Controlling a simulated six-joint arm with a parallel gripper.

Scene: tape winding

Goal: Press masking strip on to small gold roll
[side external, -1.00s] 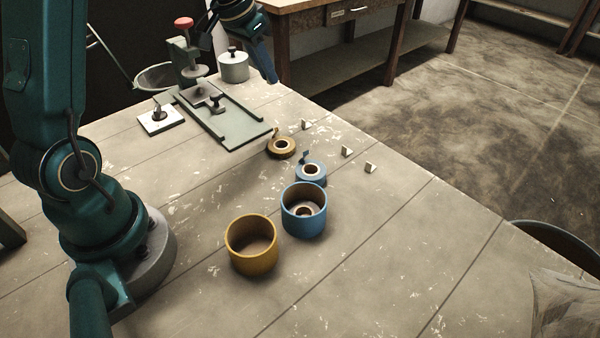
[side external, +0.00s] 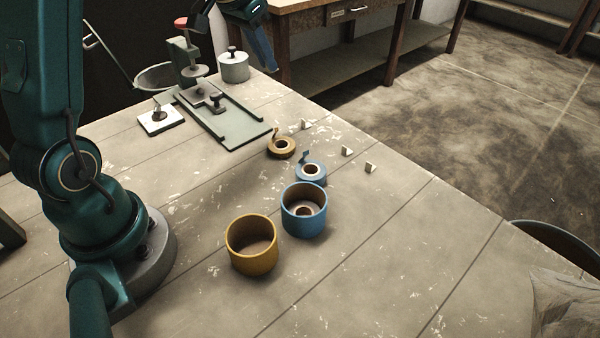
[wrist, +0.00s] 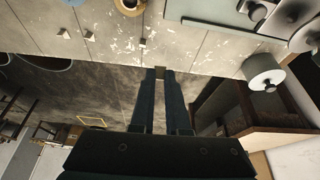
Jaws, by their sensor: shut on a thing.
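The small gold roll (side external: 282,148) lies on the bench, with a short tail standing up at its left edge. In the wrist view, the gold roll (wrist: 130,4) is cut off by the top edge. My gripper (side external: 270,68) is raised beyond the far edge of the bench, well apart from the roll. In the wrist view, my gripper (wrist: 160,74) is shut on a small tan piece (wrist: 160,71), seemingly the masking strip. Most of that piece is hidden between the fingertips.
A small blue roll (side external: 311,173) lies near the gold one. Three small pale wedges (side external: 346,151) stand along the right edge. A yellow cup (side external: 251,262) and a blue cup (side external: 304,226) stand nearer. A grey plate fixture (side external: 240,127) and lidded pot (side external: 233,68) are at the back.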

